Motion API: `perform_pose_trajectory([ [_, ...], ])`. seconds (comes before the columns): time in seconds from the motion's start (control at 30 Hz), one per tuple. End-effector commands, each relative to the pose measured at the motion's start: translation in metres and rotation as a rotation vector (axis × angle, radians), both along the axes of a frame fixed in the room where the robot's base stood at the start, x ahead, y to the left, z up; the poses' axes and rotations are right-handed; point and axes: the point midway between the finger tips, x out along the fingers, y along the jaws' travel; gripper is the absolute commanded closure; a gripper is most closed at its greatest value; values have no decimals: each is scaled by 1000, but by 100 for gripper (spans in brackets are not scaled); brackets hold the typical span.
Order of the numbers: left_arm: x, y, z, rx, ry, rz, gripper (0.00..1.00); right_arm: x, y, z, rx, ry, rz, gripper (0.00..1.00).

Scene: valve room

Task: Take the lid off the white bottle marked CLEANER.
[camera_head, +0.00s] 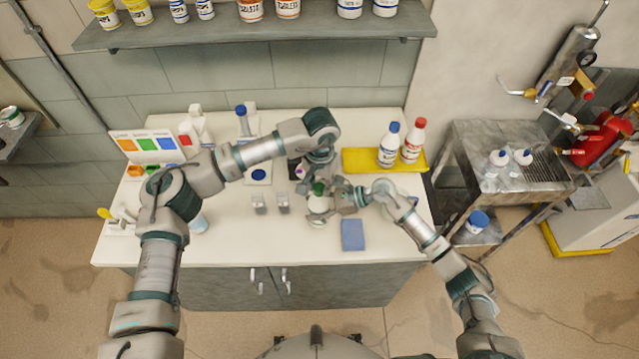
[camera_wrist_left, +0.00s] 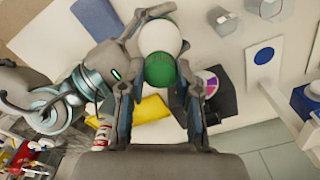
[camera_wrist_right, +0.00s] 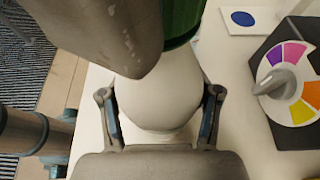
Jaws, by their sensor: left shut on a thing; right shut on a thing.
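A white bottle (camera_head: 319,205) with a green lid (camera_head: 318,188) is at the counter's front middle. My left gripper (camera_head: 318,172) comes from above, its fingers on either side of the lid. In the left wrist view the green lid (camera_wrist_left: 160,70) sits between the fingers, with the white bottle body (camera_wrist_left: 161,37) beyond it. My right gripper (camera_head: 338,200) is shut around the bottle body from the right. In the right wrist view the white body (camera_wrist_right: 157,100) fills the space between the fingers, with the green lid (camera_wrist_right: 183,18) above. No marking on the bottle is readable.
A blue sponge (camera_head: 352,235) lies just right of the bottle. Two small grey items (camera_head: 271,203) stand left of it. A yellow tray (camera_head: 360,160) with blue-capped (camera_head: 389,145) and red-capped (camera_head: 413,141) bottles is behind right. A color wheel on a dark stand (camera_wrist_right: 292,85) is close by.

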Motion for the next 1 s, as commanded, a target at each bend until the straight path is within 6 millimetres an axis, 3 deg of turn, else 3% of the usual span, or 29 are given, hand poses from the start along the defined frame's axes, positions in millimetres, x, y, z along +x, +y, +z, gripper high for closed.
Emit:
perform_pose_trajectory([
  [0.23,1,1,0,2,-1,7,100,-1,-1,-3,-4,2,0,100],
  [0.27,1,1,0,2,-1,7,60,-1,-1,-3,-4,2,0,100],
  [0.33,1,1,0,2,-1,6,43,-1,-1,-3,-4,2,0,100],
  [0.87,-2,-3,1,-5,2,-3,43,-1,0,-2,-4,3,0,100],
  [1.0,-1,-3,10,-7,-2,-4,43,-1,1,-2,-4,3,0,100],
])
